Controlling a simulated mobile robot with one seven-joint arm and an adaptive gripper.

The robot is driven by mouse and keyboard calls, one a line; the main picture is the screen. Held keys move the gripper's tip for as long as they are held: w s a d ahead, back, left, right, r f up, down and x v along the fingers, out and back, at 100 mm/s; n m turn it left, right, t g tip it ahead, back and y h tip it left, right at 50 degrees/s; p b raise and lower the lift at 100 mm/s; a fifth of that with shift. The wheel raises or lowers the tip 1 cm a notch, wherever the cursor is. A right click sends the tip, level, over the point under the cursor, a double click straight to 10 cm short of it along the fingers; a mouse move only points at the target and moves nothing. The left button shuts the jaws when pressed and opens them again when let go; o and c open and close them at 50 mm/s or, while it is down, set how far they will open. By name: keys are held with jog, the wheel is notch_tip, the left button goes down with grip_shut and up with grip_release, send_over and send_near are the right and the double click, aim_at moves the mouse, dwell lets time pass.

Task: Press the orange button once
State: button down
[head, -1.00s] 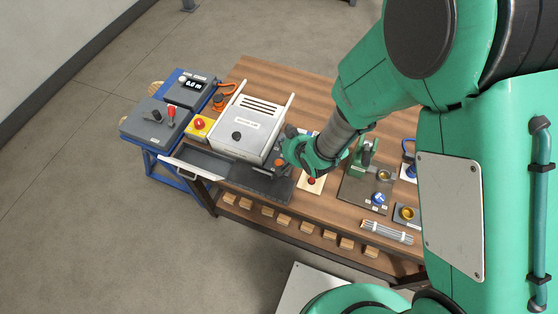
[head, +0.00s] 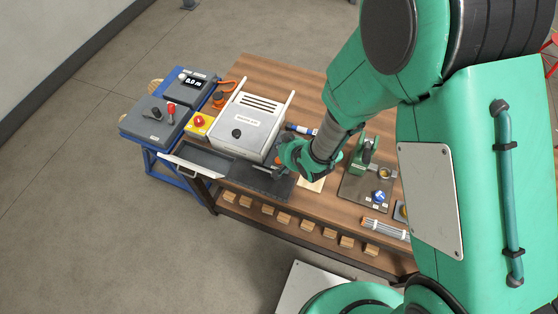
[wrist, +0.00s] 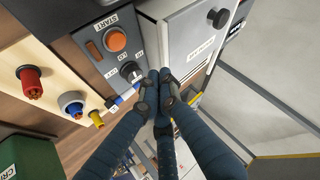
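The orange button (wrist: 115,39) is round, labelled START, and sits on a dark panel in the upper left of the wrist view. Below it on the same panel is a black selector knob (wrist: 131,72) with LO, HI and OFF marks. My gripper (wrist: 162,82) has its dark blue fingers together, with nothing seen between them. Its fingertips appear beside the knob, to the lower right of the orange button and apart from it in the picture. In the head view my gripper (head: 277,169) is over the table's front side, right of the light-grey machine; it largely hides the panel.
The light-grey machine (head: 243,127) stands close left of my gripper. A dark tray (head: 205,162) juts out in front. Left of it are a yellow box with a red button (head: 199,121) and a blue cart. A board with red, blue and yellow plugs (wrist: 70,103) is near the panel.

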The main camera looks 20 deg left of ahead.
jog(key=shift+f+b, duration=2.2)
jog(key=shift+f, duration=1.45)
jog(key=shift+f, duration=0.15)
jog(key=shift+f+b, duration=0.3)
jog(key=shift+b, duration=0.1)
jog(key=shift+f+b, duration=0.4)
jog(key=shift+f, duration=0.05)
jog(key=shift+r, duration=0.2)
jog(key=shift+r+p, duration=0.5)
jog(key=shift+r, duration=0.2)
jog(key=shift+r+p, duration=1.5)
jog(key=shift+r, duration=1)
